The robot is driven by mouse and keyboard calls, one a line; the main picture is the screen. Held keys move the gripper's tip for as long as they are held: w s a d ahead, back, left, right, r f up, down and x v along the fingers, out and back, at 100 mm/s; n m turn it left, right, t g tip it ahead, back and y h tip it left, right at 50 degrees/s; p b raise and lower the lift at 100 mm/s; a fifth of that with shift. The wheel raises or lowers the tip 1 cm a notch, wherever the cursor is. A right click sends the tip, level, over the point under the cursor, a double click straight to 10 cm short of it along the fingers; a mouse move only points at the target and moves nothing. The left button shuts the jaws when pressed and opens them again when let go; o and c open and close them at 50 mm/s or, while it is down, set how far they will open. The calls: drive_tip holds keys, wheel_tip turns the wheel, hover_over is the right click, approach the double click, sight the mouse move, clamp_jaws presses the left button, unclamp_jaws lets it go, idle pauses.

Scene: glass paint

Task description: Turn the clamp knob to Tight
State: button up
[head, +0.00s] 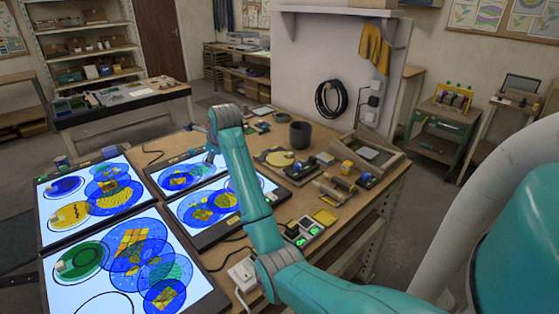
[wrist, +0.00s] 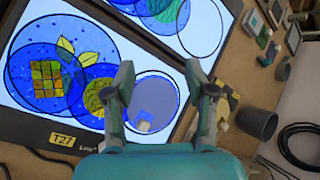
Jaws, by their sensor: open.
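I cannot make out a clamp knob or a Tight mark for certain in either view. In the wrist view my gripper (wrist: 168,84) is open, its two fingers apart and nothing held between them. Between and below the fingers lies a pale blue glass disc (wrist: 155,98) on a lit panel, with a small pale block (wrist: 143,126) at its lower edge. In the head view my arm reaches over the lit panels, and its end is mostly hidden behind the arm link. Similar small blocks sit on the left panels' discs, such as one on the green disc (head: 82,262).
Lit panels with coloured glass discs cover the bench's left side. A dark pot (head: 300,135) stands at the back, also in the wrist view (wrist: 258,122). A black cable coil (head: 331,98) hangs on the wall.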

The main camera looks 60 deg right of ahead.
drive_tip(key=s+d+f+n+g+y, duration=0.1)
drive_tip(key=s+d+n+g, duration=0.55)
drive_tip(key=d, duration=0.85)
drive_tip(key=n+y, duration=0.3)
drive_tip(key=n, duration=0.1)
approach(298, 164)
drive_tip(key=shift+g, duration=0.25)
wheel_tip(298, 164, down, 9)
drive_tip(key=shift+w+a+f, duration=0.1)
drive_tip(key=shift+w+a, duration=0.05)
clamp_jaws()
